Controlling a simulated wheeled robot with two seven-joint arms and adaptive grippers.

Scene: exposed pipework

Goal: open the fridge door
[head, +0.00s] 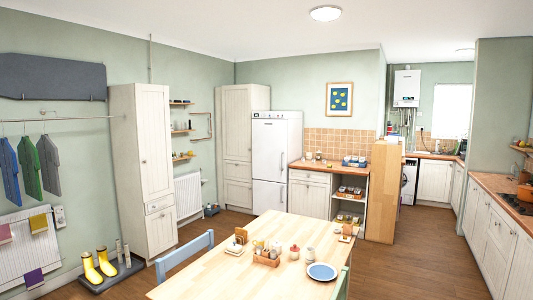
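The white fridge (271,155) stands against the back wall, between a tall cream cupboard and a wooden counter. It has a larger upper door and a smaller lower door. Both doors look shut. Upright handles show near the right edge of the doors. Neither of my grippers is in the head view, so I cannot see whether they are open or shut.
A wooden table (225,277) with a blue plate (321,271) and small items fills the front middle. A blue chair (184,257) stands at its left. Yellow boots (98,264) stand on a mat at left. Brown floor (420,255) is clear at right.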

